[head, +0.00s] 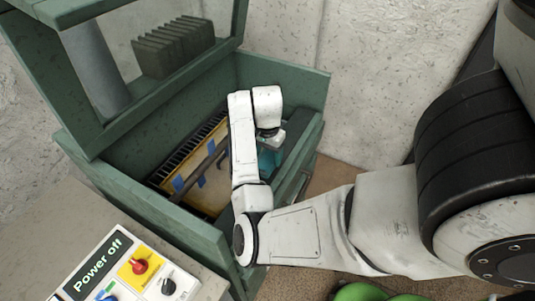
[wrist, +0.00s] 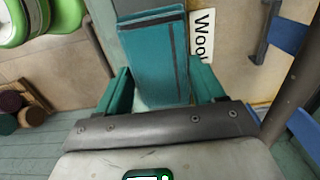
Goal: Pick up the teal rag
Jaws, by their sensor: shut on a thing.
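The teal rag (wrist: 154,55) is a folded block with a dark stripe. It stands between the fingers of my gripper (wrist: 158,84) in the wrist view, and the jaws are shut on it. In the head view a teal patch (head: 268,161) shows beside my wrist, inside the green machine. My arm covers much of that area, and I cannot tell there whether the patch is rag or finger. Whether the rag touches the surface below is unclear.
The green machine (head: 190,222) has walls around my gripper. A yellow panel with blue clips (head: 188,178) and a bar lie inside. A control panel reading "Power off" (head: 98,265) stands at lower left. A partly hidden sign (wrist: 202,36) is beside the rag.

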